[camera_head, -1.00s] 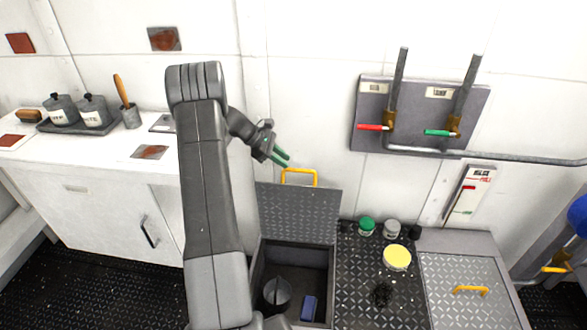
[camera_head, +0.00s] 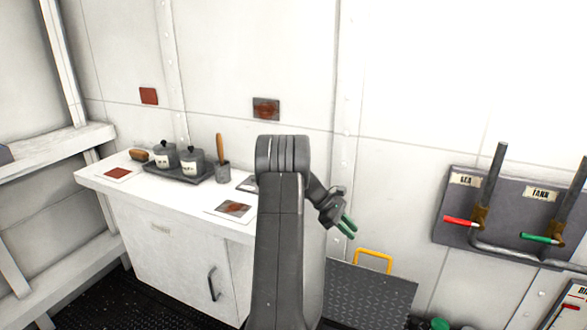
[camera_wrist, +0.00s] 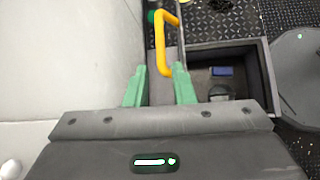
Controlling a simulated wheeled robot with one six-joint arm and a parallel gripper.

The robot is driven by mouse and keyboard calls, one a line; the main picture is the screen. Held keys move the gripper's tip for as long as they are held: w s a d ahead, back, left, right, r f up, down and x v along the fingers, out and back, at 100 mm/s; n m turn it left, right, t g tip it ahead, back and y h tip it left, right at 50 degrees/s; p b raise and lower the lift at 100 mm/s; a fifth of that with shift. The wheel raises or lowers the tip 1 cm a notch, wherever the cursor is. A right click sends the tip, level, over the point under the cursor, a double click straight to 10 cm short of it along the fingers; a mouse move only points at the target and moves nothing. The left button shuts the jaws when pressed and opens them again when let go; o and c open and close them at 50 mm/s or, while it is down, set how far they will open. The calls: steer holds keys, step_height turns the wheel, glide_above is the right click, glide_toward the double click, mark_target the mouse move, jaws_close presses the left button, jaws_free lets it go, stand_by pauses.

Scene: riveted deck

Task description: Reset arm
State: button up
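My gripper (camera_head: 347,226) has green fingers and hangs in the air in front of the white wall, to the right of the white cabinet. In the wrist view, its two green fingertips (camera_wrist: 160,88) stand apart with nothing between them. Below and beyond it is the raised lid (camera_head: 370,295) of a floor locker, with a yellow handle (camera_head: 373,260). The handle also shows in the wrist view (camera_wrist: 161,45), beyond the fingers; I cannot tell that it touches them. The open locker (camera_wrist: 268,75) holds a blue block (camera_wrist: 222,71) and a grey cup-like container (camera_wrist: 220,92).
The white cabinet (camera_head: 175,250) carries a dark tray (camera_head: 165,170) with two grey pots, a brush, a tool cup (camera_head: 221,173) and flat plates. Wall space above my gripper is clear.

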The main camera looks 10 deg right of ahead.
mark_target(373, 254)
steer(key=x, duration=1.2)
steer(key=shift+f+p, duration=0.15)
steer(key=shift+p, duration=0.2)
steer(key=shift+s, duration=0.1)
